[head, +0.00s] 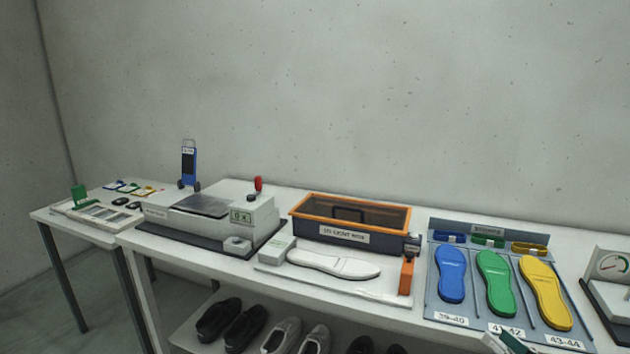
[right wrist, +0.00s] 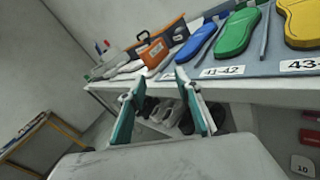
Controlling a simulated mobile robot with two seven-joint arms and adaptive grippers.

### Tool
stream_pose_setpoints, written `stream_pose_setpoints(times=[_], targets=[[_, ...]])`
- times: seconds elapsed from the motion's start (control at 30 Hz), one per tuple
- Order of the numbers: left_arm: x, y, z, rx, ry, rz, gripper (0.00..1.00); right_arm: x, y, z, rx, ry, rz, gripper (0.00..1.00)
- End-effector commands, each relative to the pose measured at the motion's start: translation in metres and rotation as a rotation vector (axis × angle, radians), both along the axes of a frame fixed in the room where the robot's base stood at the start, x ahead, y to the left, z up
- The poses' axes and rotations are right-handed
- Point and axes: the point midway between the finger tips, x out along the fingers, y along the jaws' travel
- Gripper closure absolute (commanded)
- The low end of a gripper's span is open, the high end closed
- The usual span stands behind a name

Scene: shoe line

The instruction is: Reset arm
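My right gripper (right wrist: 156,100) shows in the right wrist view with its two teal-padded fingers spread apart and nothing between them. It is in front of and below the table's front edge. In the head view only a small part of the right gripper (head: 508,343) shows at the bottom edge, in front of the insole board. My left gripper is in neither view.
The long white table (head: 200,262) holds a press machine (head: 210,222), an orange-rimmed UV light box (head: 350,219), a white sole (head: 333,264) and a board (head: 432,290) with blue, green and yellow insoles. Several shoes (head: 245,328) stand on the shelf below.

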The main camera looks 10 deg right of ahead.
Motion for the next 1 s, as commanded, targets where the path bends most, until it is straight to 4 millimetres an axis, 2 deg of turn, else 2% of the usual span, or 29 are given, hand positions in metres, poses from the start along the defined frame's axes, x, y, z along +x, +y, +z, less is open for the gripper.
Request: stream_pose_setpoints(times=[0.03,0.17,0.27,0.3,0.37,0.4,0.5,0.6,0.73,0.87,1.0], targets=[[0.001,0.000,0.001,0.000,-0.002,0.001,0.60,-0.003,0.001,-0.021,0.148,0.046,-0.037,0.67],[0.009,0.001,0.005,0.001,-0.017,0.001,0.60,-0.016,0.012,-0.080,0.573,0.173,-0.142,0.67],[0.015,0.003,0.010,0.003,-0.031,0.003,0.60,-0.030,0.034,-0.132,0.944,0.279,-0.244,0.67],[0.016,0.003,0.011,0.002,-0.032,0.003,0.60,-0.037,0.046,-0.154,1.101,0.322,-0.291,0.67],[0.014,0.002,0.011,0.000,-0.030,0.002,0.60,-0.047,0.070,-0.185,1.340,0.387,-0.362,0.67],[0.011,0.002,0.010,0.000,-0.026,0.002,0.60,-0.055,0.089,-0.205,1.497,0.429,-0.414,0.67],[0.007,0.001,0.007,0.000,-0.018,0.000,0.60,-0.072,0.138,-0.245,1.850,0.523,-0.541,0.67],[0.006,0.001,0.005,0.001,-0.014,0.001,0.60,-0.087,0.183,-0.271,2.125,0.598,-0.654,0.67],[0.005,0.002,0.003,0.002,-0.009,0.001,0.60,-0.100,0.226,-0.289,2.352,0.660,-0.763,0.67],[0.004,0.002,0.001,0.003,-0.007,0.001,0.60,-0.105,0.245,-0.295,2.448,0.688,-0.815,0.67],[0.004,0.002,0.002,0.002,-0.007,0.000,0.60,-0.106,0.248,-0.296,2.462,0.691,-0.825,0.67]])
